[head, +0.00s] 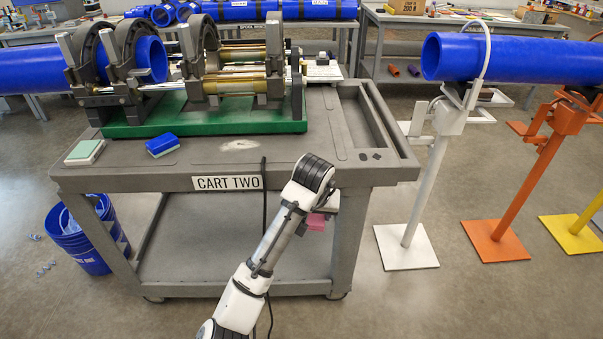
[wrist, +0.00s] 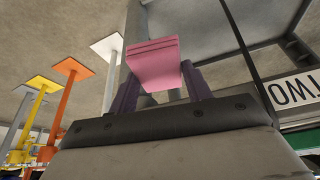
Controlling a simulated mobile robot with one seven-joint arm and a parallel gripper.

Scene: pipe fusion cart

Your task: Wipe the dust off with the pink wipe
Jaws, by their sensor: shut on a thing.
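The pink wipe (wrist: 153,62) is a folded pink block between the two dark purple fingers of my gripper (wrist: 160,84) in the wrist view. My gripper is shut on it. In the head view the wipe (head: 317,222) shows partly behind my arm, in front of the cart's front edge and lower than its top. A pale dust patch (head: 239,145) lies on the grey top of the cart (head: 300,155), near the front edge above the "CART TWO" label. The wipe is apart from the dust.
A blue block (head: 162,146) and a green-and-white block (head: 85,152) sit left of the dust. The fusion machine on its green base (head: 200,123) stands behind it. A black cable (head: 264,200) hangs down the cart front. A blue bucket (head: 90,240) stands at left; pipe stands (head: 425,190) at right.

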